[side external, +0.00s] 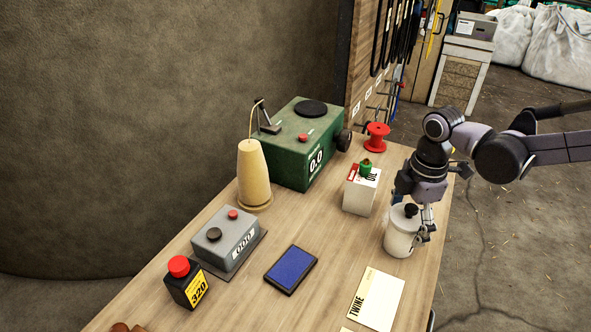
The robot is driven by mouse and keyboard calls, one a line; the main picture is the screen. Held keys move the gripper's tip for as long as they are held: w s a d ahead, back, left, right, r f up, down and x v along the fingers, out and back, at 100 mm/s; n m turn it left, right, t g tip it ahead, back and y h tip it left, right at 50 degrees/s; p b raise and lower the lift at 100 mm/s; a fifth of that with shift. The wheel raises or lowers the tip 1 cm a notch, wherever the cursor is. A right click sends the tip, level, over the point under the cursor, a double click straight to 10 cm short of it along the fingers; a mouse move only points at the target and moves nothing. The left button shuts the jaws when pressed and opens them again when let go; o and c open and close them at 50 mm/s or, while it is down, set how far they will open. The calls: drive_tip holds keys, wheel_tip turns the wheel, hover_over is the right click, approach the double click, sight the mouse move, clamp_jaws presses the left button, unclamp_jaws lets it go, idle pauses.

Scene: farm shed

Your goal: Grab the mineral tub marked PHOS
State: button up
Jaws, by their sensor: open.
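A white cylindrical tub (399,239) with a black knob on its lid stands upright on the right part of the wooden table. No marking shows on the side facing this camera, so I cannot tell whether it reads PHOS. My gripper (413,217) is open and points down at this tub. One finger is at its right side and the other is partly hidden at its far side. I cannot tell whether either finger touches it.
A white box (361,188) with a green-topped item, a red spool (376,137) and a green machine (307,145) stand behind. A twine cone (253,176), grey counter box (229,238), black bottle (186,282), blue pad (291,269) and TWINE card (376,299) occupy the table.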

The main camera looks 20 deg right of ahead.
drive_tip(key=shift+f, duration=1.75)
drive_tip(key=c, duration=1.6)
